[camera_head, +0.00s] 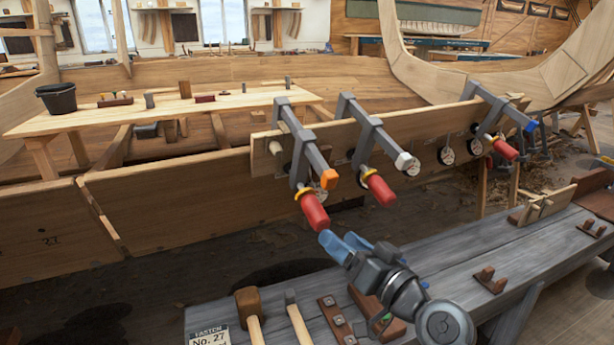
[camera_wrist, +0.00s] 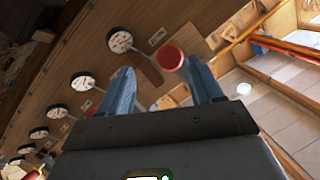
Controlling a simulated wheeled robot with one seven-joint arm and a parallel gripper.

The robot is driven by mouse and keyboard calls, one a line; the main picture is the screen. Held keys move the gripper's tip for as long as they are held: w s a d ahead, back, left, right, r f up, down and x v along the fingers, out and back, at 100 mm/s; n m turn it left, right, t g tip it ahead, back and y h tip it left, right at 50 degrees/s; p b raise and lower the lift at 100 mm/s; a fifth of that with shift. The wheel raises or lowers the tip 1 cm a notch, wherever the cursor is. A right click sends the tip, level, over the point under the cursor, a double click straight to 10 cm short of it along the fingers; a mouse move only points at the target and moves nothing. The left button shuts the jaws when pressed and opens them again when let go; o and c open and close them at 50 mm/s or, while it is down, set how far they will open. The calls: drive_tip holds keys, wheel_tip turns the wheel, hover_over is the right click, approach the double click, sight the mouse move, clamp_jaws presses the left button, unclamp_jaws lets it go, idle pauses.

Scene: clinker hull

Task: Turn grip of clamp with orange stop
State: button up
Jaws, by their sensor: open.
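The clamp with the orange stop (camera_head: 329,178) is the leftmost of three grey clamps on the plank edge. Its red grip (camera_head: 314,212) hangs below, tilted toward me. My gripper (camera_head: 340,240) has blue fingers and is just below and right of this grip, apart from it. In the wrist view, my gripper (camera_wrist: 163,82) is open and empty, and the round end of a red grip (camera_wrist: 169,57) shows between and beyond the fingertips, nearer the right finger. That view does not show which clamp's grip it is; no orange stop is visible there.
The right clamp has a blue stop (camera_head: 531,126). Dials (camera_head: 446,155) line the plank (camera_head: 230,178). A grey bench (camera_head: 450,270) with mallets (camera_head: 248,305) lies below my arm.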

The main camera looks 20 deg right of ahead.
sight(316, 218)
drive_tip(key=shift+a+r+n+h+p, duration=0.3)
drive_tip(key=shift+r+n+h+p, duration=0.3)
drive_tip(key=shift+n+p, duration=0.15)
drive_tip(key=shift+a+n+h+p, duration=0.55)
drive_tip(key=shift+n+h+p, duration=0.15)
drive_tip(key=shift+n+p, duration=0.5)
drive_tip(key=shift+w+a+p, duration=0.2)
drive_tip(key=shift+w+p, duration=0.15)
drive_tip(key=shift+w, duration=1.6)
drive_tip(key=shift+w+a+p, duration=0.2)
drive_tip(key=shift+w+p, duration=0.1)
drive_tip(key=shift+w, duration=1.65)
drive_tip(key=shift+c, duration=0.2)
drive_tip(key=shift+f, duration=0.1)
drive_tip(key=c, duration=0.9)
